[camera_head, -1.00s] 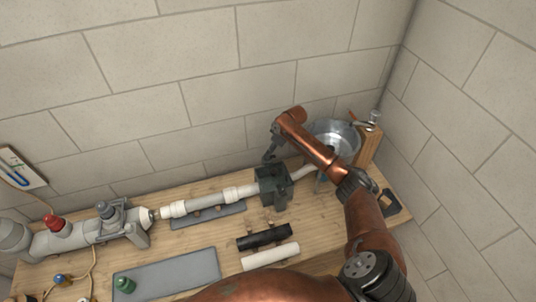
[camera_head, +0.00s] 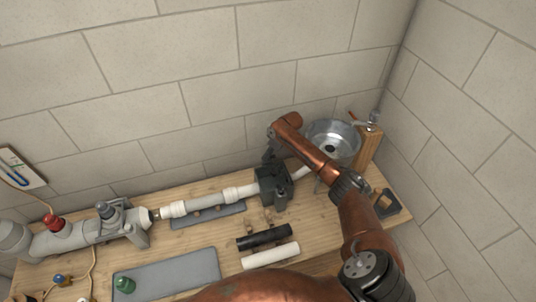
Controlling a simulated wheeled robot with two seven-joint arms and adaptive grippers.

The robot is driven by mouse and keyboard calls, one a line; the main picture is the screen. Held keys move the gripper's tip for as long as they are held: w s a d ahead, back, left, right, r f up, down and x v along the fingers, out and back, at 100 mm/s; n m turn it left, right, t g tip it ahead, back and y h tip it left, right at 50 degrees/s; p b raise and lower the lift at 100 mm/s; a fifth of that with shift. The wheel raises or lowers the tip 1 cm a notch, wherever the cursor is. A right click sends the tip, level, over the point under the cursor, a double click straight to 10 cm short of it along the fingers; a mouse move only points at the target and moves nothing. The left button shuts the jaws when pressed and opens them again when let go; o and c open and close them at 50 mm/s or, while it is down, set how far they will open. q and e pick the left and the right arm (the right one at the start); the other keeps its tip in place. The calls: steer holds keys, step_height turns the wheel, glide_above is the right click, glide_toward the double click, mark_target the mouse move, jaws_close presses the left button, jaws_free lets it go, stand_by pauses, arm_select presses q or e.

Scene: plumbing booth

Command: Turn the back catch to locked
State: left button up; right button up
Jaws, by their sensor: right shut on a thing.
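A dark clamp block (camera_head: 274,188) sits on the wooden bench around the right end of the white pipe (camera_head: 207,201). My right gripper (camera_head: 270,158) reaches down from my copper arm to the back top edge of this block. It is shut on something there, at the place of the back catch. The catch itself is hidden by the gripper and too small to make out, so its position cannot be told. My left gripper is not in view.
A metal basin (camera_head: 333,136) stands behind my right forearm, beside a wooden post (camera_head: 369,145). A black tube (camera_head: 264,237) and a white tube (camera_head: 270,256) lie in front of the block. A grey mat (camera_head: 180,272) lies at front left. The wall is close behind.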

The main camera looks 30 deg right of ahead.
jaws_close()
steer(key=shift+r+m+p, duration=0.15)
steer(key=shift+m+p, duration=0.25)
steer(key=shift+p, duration=0.4)
steer(key=m+h+p, duration=0.1)
steer(key=m+p, duration=0.1)
steer(key=p, duration=0.1)
steer(key=m+h+p, duration=0.1)
steer(key=m+p, duration=0.3)
steer(key=p, duration=0.1)
steer(key=shift+a+m+t+h+p, duration=0.3)
steer(key=shift+h, duration=0.1)
steer(key=m+h+p, duration=0.1)
steer(key=m, duration=0.1)
steer(key=shift+m, duration=0.4)
steer(key=m+h, duration=0.1)
steer(key=m, duration=0.1)
steer(key=shift+a+m+p, duration=0.1)
steer(key=shift+m+p, duration=0.2)
steer(key=shift+p, duration=0.05)
steer(key=m, duration=0.1)
steer(key=m+g, duration=0.1)
steer(key=shift+w+f+m+h+b, duration=0.2)
steer(key=shift+m+h+b, duration=0.1)
steer(key=shift+h+b, duration=0.1)
steer(key=shift+m+g+h+b, duration=0.35)
steer(key=shift+m+b, duration=0.35)
steer(key=shift+m, duration=0.5)
steer(key=shift+r, duration=0.1)
